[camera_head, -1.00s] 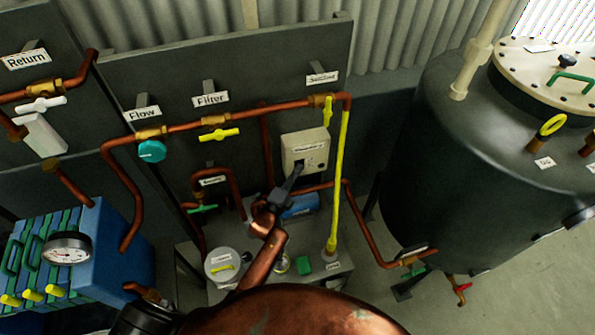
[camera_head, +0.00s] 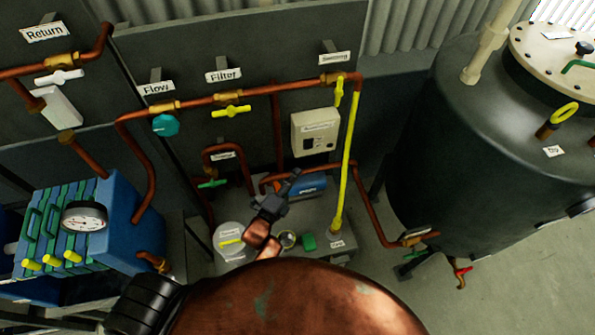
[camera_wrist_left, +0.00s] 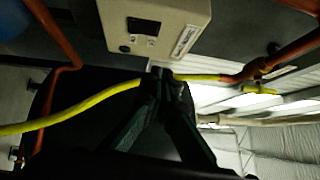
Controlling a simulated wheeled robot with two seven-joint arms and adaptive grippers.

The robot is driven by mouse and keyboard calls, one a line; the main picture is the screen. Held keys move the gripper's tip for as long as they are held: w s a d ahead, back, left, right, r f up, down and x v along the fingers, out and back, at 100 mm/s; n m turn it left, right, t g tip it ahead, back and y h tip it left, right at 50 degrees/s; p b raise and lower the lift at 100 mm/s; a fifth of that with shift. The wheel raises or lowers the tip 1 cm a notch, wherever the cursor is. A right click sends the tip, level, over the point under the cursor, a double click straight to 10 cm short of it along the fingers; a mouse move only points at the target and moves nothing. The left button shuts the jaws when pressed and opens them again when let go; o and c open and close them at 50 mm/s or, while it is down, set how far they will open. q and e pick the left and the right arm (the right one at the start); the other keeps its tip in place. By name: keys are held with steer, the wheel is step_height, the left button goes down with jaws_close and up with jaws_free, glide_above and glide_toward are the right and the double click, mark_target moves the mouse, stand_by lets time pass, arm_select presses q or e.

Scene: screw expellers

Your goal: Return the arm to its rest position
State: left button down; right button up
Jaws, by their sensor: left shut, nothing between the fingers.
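My left arm, copper-coloured, comes up from the bottom of the head view. Its dark gripper (camera_head: 290,182) points up and away, over the grey bench and in front of the blue pump (camera_head: 312,185). The fingers are shut with nothing between them. In the left wrist view the shut fingertips (camera_wrist_left: 163,75) overlap the yellow pipe, just below the control box (camera_wrist_left: 157,25); I cannot tell whether they touch anything. My right gripper is not in view.
The control box (camera_head: 315,132) hangs behind the gripper. The yellow pipe (camera_head: 349,160) stands to its right. A blue filter press (camera_head: 130,218) is at left, a large dark tank (camera_head: 475,150) at right. Copper pipes with valves (camera_head: 230,111) cross the panel. Floor (camera_head: 510,285) shows at lower right.

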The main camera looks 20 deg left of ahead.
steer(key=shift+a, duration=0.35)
